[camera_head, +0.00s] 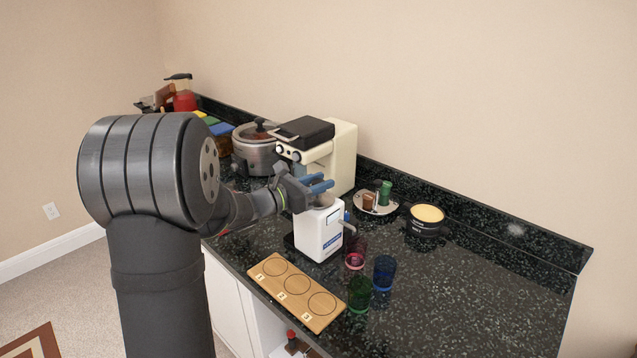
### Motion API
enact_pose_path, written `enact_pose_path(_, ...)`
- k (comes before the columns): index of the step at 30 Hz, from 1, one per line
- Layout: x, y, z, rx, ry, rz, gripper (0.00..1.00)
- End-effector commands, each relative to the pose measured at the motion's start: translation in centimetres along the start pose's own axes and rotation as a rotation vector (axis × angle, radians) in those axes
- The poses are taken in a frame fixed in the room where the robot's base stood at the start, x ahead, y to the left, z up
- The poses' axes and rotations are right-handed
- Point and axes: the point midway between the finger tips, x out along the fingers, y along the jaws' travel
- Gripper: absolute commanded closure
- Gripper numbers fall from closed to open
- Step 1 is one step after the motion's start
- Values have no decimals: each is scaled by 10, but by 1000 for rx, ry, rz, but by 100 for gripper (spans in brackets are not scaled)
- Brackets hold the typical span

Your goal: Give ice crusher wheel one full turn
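The ice crusher (318,234) is a white upright box with a dark label and blue lettering on its front. It stands on the counter in the middle of the view. A small grey and blue crank part (347,222) shows on its right side; the rest of its wheel cannot be made out. My gripper (322,183) has two blue fingers pointing right, just above the crusher's top. The fingers show apart with a narrow gap and nothing visible between them. Whether they touch the crusher's top cannot be told.
A cream coffee machine (342,155) stands close behind my gripper. Red (356,253), blue (384,272) and green (359,294) glasses stand right of the crusher. A numbered wooden board (297,290) lies in front. The right counter (480,290) is clear.

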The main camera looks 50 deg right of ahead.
Motion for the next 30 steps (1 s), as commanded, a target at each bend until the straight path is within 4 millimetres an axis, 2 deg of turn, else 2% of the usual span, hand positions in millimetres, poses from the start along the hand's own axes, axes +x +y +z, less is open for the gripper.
enact_pose_path(1, 0, 0, 0, 0, 0, 0, 81)
enact_pose_path(3, 0, 0, 0, 0, 0, 0, 93)
enact_pose_path(11, 0, 1, 0, 1, 0, -18, 93)
enact_pose_path(17, 0, 1, 0, 1, 0, -100, 93)
enact_pose_path(30, 0, 1, -1, 1, 1, -479, 93)
